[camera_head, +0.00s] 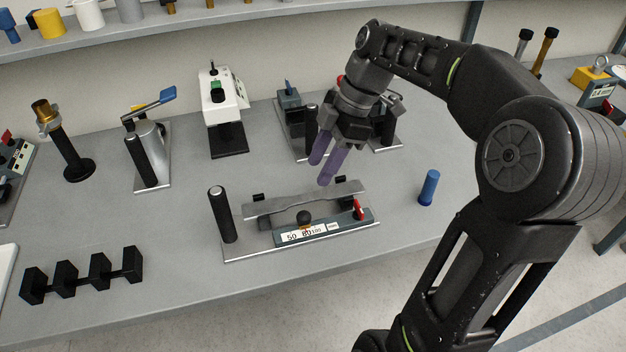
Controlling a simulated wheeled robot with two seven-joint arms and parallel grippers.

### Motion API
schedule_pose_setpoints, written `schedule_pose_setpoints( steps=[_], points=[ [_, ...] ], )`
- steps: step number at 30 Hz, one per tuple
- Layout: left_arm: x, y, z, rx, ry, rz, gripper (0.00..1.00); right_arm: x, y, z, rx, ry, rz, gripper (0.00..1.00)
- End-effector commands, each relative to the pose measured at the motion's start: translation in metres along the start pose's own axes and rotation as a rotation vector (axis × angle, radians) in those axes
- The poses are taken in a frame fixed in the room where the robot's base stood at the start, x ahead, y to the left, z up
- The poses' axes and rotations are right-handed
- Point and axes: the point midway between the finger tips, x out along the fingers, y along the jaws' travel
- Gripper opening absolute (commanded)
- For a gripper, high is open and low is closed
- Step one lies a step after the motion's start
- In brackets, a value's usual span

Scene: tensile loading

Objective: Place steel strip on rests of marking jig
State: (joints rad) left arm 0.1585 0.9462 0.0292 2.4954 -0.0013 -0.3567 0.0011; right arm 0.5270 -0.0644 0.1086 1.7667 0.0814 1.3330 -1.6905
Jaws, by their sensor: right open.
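The grey steel strip (285,203) lies lengthwise over the marking jig, along its back side, and appears to lie on the rests; exact contact is hard to tell. The marking jig (250,246) has a light base plate, a black post at its left, a black knob in the middle, a scale block with numbers in front and a red lever at the right. My right gripper (325,170) is open and empty, with purple fingers pointing down just above and behind the strip, apart from it. My left gripper is not in view.
A blue cylinder (429,187) stands right of the jig. A black specimen rack (82,275) is at the front left. A lever device (148,155), a white tester (221,105) and other fixtures stand along the back. The bench is clear between the rack and the jig.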

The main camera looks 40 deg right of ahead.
Motion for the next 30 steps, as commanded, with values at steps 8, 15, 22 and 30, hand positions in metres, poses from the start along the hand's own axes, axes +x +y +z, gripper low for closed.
schedule_pose_setpoints(
  steps=[8, 15, 22, 30],
  points=[
    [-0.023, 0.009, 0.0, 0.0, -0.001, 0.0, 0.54, -0.048, 0.0, -0.002, 0.0, 0.0, 0.0, 0.43],
    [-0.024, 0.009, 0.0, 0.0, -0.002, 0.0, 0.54, -0.05, 0.0, 0.0, 0.0, 0.0, 0.0, 0.43],
    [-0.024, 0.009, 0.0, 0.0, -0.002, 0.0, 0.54, -0.05, 0.0, 0.0, 0.0, 0.0, 0.0, 0.43],
    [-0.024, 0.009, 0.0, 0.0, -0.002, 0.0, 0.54, -0.05, 0.0, 0.0, 0.0, 0.0, 0.0, 0.43]
  ],
)
